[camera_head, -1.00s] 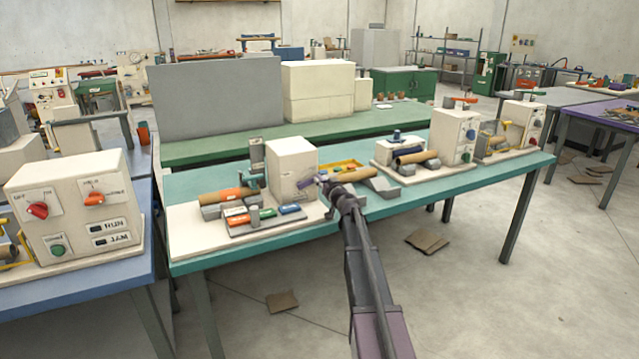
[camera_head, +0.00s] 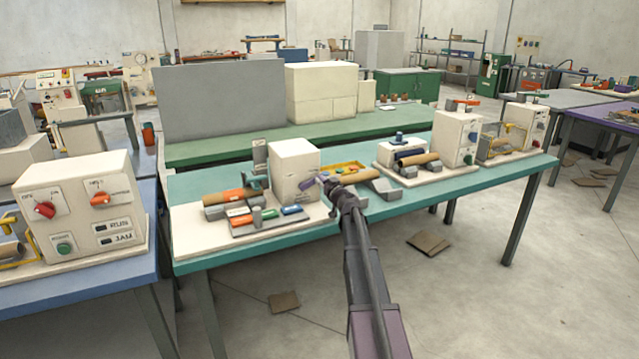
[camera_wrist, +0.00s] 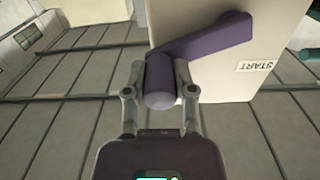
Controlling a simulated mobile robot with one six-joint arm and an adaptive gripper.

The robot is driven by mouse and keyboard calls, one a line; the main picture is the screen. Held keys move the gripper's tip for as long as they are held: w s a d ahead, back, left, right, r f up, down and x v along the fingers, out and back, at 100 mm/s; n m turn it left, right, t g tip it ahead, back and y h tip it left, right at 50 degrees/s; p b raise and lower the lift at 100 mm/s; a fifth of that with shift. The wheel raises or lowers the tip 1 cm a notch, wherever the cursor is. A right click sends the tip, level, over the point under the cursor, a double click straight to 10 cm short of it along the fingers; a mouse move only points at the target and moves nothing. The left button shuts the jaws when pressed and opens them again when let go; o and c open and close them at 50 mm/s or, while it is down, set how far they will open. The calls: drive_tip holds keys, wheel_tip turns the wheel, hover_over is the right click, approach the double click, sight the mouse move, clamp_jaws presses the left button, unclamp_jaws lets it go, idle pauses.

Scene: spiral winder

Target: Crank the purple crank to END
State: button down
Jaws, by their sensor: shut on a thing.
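The purple crank (camera_wrist: 205,40) is mounted on the face of a white box-shaped machine (camera_head: 294,168) on the teal table. In the wrist view its arm slants from the handle up to the right, across the white panel. My gripper (camera_wrist: 159,88) is shut on the crank's cylindrical handle, with one finger on each side. In the head view my gripper (camera_head: 345,196) is at the right side of the machine, and the crank shows there only as a small purple piece. A START label (camera_wrist: 257,65) is on the panel right of the crank. No END label is visible.
A tan roll (camera_head: 360,175) and a grey wedge block lie right of the machine on the teal table (camera_head: 410,190). Coloured blocks and an orange part sit to its left. A control box (camera_head: 80,205) stands on the blue table at left. Floor in front is mostly clear.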

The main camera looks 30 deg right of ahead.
drive_tip(key=shift+w, duration=0.1)
drive_tip(key=shift+c, duration=2.2)
unclamp_jaws()
drive_tip(key=s, duration=1.2)
drive_tip(key=shift+a, duration=0.2)
